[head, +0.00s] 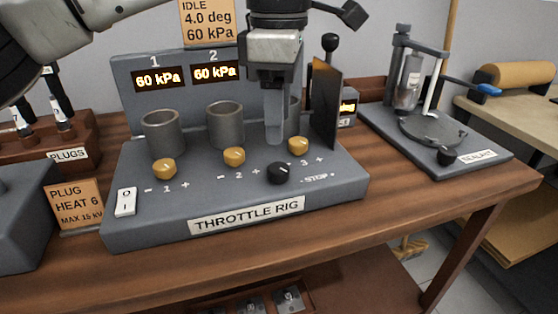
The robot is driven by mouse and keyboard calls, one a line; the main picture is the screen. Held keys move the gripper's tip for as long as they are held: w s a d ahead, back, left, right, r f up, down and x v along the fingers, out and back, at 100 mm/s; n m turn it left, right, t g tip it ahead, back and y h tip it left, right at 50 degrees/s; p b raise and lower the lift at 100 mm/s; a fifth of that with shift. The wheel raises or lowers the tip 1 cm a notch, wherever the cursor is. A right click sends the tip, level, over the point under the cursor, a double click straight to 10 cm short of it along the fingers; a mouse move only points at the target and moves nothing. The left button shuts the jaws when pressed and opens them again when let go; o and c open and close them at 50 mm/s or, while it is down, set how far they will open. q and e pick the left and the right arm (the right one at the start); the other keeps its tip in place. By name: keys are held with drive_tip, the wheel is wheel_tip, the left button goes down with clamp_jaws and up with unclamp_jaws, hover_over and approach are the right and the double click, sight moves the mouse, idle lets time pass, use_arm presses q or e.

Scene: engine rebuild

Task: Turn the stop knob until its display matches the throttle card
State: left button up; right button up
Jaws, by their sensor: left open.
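The grey throttle rig (140,228) stands on the wooden bench. Its black stop knob (280,173) is at the front right, beside the "STOP" label. The throttle card (208,22) at the top reads IDLE, 4.0 deg, 60 kPa. Displays 1 (158,79) and 2 (215,72) both read 60 kPa. My right gripper is out of view.
Yellow knobs 1 (164,169), 2 (234,157) and 3 (298,145) sit near the stop knob. Metal cylinders (163,132) rise behind them. A white switch (125,202) is at the front left. The sealant stand (475,168) is to the right.

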sight(279, 167)
use_arm(q)
wheel_tip(279, 167, down, 8)
drive_tip(key=shift+r, duration=0.2)
drive_tip(key=c, duration=1)
